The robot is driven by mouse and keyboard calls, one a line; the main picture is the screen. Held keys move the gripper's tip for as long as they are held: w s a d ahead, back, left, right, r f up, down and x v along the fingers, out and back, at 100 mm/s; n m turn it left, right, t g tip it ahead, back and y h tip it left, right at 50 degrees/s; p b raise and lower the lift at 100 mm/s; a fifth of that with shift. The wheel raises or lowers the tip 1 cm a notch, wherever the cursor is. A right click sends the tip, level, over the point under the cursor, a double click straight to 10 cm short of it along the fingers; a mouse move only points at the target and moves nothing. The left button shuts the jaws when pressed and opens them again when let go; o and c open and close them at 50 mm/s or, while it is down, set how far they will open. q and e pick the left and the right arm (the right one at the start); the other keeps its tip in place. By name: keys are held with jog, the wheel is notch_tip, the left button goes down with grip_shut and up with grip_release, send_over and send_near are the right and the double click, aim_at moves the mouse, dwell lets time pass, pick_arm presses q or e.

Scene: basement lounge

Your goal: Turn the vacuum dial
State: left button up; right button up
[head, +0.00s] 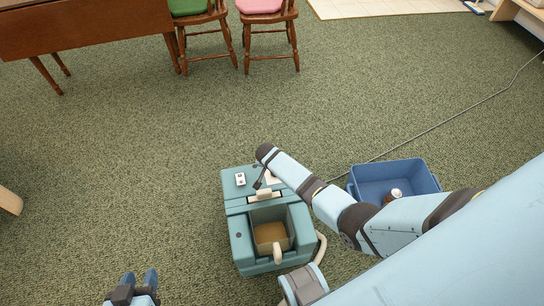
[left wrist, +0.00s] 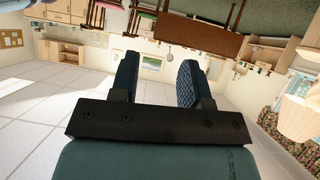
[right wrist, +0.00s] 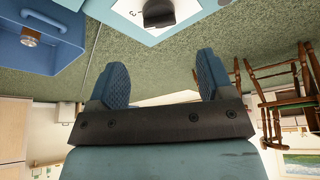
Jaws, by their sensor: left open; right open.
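The vacuum (head: 236,205) is a teal box on the carpet, with an open compartment holding a brown tank. The dial (right wrist: 158,12) is a black knob on a white plate marked "3", at the top edge of the right wrist view. In the head view my right arm and gripper hide most of the dial's area. My right gripper (right wrist: 162,75) is open and empty, its fingers near the dial but apart from it in the picture. My left gripper (head: 140,277) is open and empty, left of the vacuum; its spread fingers show in the left wrist view (left wrist: 158,78).
A blue tub (head: 368,168) with a small bottle (head: 395,194) stands right of the vacuum. A grey cord (head: 440,124) runs across the carpet behind. A wooden table (head: 85,28) and two chairs (head: 268,32) stand at the back.

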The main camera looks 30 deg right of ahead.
pick_arm(q)
jog(key=shift+a+p, duration=0.2)
jog(key=shift+p, duration=0.4)
pick_arm(e)
jog(key=v, duration=0.4)
jog(key=shift+s+r, duration=0.1)
jog(key=shift+r, duration=0.2)
pick_arm(q)
jog(key=shift+r, duration=0.1)
pick_arm(e)
jog(key=shift+s, duration=0.1)
